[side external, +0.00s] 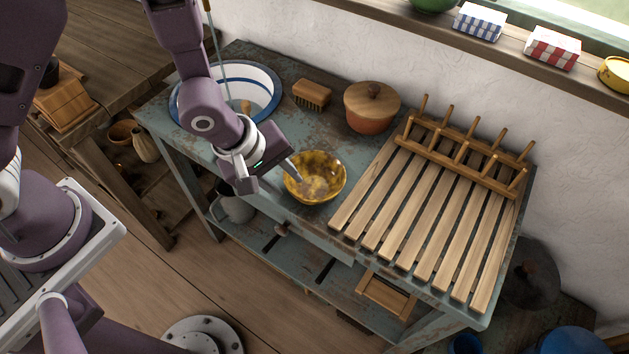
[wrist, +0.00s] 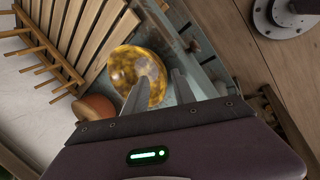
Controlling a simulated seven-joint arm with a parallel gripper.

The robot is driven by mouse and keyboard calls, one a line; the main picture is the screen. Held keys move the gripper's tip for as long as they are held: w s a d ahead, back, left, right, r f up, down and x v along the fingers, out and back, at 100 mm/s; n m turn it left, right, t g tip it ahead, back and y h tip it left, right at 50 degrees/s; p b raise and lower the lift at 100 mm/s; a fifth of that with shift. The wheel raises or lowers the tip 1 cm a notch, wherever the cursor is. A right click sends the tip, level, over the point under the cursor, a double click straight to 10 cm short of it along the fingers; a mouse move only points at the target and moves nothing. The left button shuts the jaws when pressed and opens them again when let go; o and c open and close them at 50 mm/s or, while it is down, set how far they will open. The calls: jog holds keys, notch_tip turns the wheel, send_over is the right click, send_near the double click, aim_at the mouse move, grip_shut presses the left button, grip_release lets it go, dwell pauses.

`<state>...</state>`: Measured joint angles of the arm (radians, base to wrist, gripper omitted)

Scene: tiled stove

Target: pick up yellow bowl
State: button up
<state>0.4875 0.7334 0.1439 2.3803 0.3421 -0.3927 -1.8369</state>
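The yellow bowl (side external: 315,178), mottled with brown, stands upright near the front edge of the worn blue-grey table. My gripper (side external: 290,165) is at the bowl's left rim in the side view, pointing toward it. In the wrist view, the gripper (wrist: 160,77) is open, with its two fingers apart. One finger overlaps the bowl (wrist: 136,68) and the other shows just beyond its rim. I cannot tell whether either finger touches the bowl. The bowl is not held.
A wooden slatted rack (side external: 430,215) fills the table's right side. A lidded pot (side external: 371,108) and a brush (side external: 311,94) stand behind the bowl. A blue-rimmed white basin (side external: 268,78) is at the back left, partly hidden by my arm.

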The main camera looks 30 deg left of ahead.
aim_at(292, 190)
jog(key=x, duration=0.4)
jog(key=shift+s+d+f, duration=0.1)
jog(key=shift+s+d, duration=0.05)
jog(key=shift+d, duration=0.15)
grip_shut()
dwell(1.0)
